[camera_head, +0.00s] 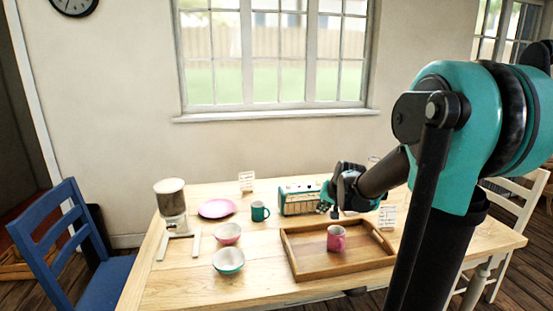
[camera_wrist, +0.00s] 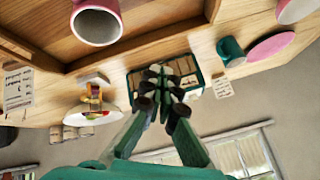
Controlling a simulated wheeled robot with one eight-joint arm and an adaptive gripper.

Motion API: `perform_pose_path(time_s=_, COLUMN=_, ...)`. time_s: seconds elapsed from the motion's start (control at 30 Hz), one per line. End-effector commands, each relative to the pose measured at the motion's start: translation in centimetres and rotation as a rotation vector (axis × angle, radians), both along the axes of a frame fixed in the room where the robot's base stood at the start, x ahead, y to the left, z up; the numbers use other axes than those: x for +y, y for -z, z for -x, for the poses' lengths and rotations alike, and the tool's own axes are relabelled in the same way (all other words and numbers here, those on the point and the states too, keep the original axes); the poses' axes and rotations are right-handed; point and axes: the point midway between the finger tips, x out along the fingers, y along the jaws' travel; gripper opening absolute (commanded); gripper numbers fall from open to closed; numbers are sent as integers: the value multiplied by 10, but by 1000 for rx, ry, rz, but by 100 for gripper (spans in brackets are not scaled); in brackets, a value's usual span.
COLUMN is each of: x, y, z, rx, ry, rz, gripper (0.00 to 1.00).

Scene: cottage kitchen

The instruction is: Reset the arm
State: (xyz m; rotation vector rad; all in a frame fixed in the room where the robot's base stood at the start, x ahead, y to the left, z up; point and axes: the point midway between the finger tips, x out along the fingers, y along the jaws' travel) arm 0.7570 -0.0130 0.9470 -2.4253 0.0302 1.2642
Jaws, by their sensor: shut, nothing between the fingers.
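My gripper (camera_head: 336,208) is at the end of my arm over the back of the table, above the tray's far edge. It is shut and empty. In the wrist view the fingers (camera_wrist: 166,84) come together in front of the green radio (camera_wrist: 192,82). In the head view the radio (camera_head: 297,201) stands just left of my gripper. A pink mug (camera_head: 336,240) stands upright in the wooden tray (camera_head: 293,262), apart from my gripper. In the wrist view the mug (camera_wrist: 97,24) shows at the top, inside the tray rim (camera_wrist: 95,58).
On the table (camera_head: 190,285) are a teal mug (camera_head: 260,211), a pink plate (camera_head: 216,208), two bowls (camera_head: 228,262) and a white dispenser (camera_head: 170,205). Small cards (camera_head: 246,181) stand at the back. A blue chair (camera_head: 62,240) is left, a white chair (camera_head: 517,210) right.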

Motion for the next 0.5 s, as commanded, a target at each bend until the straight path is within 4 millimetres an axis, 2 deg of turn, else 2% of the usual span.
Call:
perform_pose_path(time_s=0.03, x=-1, y=7, z=21, rx=15, ry=-16, rz=23, gripper=0)
perform_pose_path(time_s=0.17, x=-4, y=32, z=83, rx=66, ry=-75, rz=98, gripper=0)
perform_pose_path(time_s=0.3, x=-12, y=68, z=165, rx=138, ry=-151, rz=197, gripper=0)
perform_pose_path(time_s=0.4, x=-18, y=90, z=212, rx=181, ry=-194, rz=254, gripper=0)
perform_pose_path(time_s=0.5, x=-23, y=106, z=245, rx=213, ry=-224, rz=292, gripper=0)
